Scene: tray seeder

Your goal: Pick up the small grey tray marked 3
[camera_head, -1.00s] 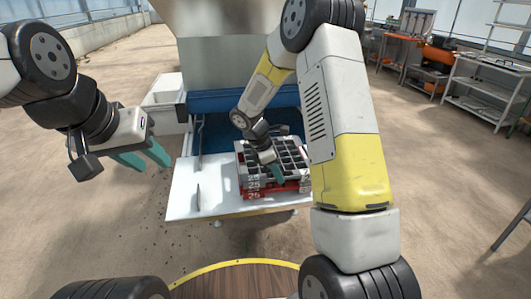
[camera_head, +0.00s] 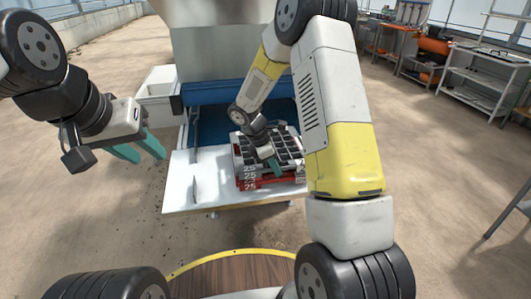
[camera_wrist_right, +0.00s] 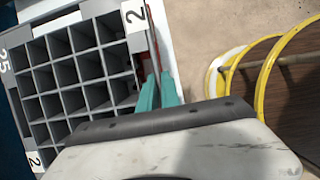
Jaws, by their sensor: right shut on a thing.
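A grey tray (camera_head: 238,159) with many dark square cells is at the top of a stack on the white table. Its label in the head view reads like 25; in the right wrist view the tray (camera_wrist_right: 40,76) bears labels that read 2 and 25. I see no clear 3. My right gripper (camera_head: 277,168) is shut on the tray's near edge; its green fingers (camera_wrist_right: 158,90) show beside the rim in the wrist view. The arm hides the tray's right side. My left gripper (camera_head: 140,151) is open and empty in the air, left of the table.
Under the grey tray are further trays, the lowest a red tray (camera_head: 263,184). The white table (camera_head: 208,195) is mostly bare on its left, with a thin dark tool (camera_head: 195,188). A blue-walled machine (camera_head: 215,103) stands behind. Shelves (camera_head: 487,78) stand at the far right.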

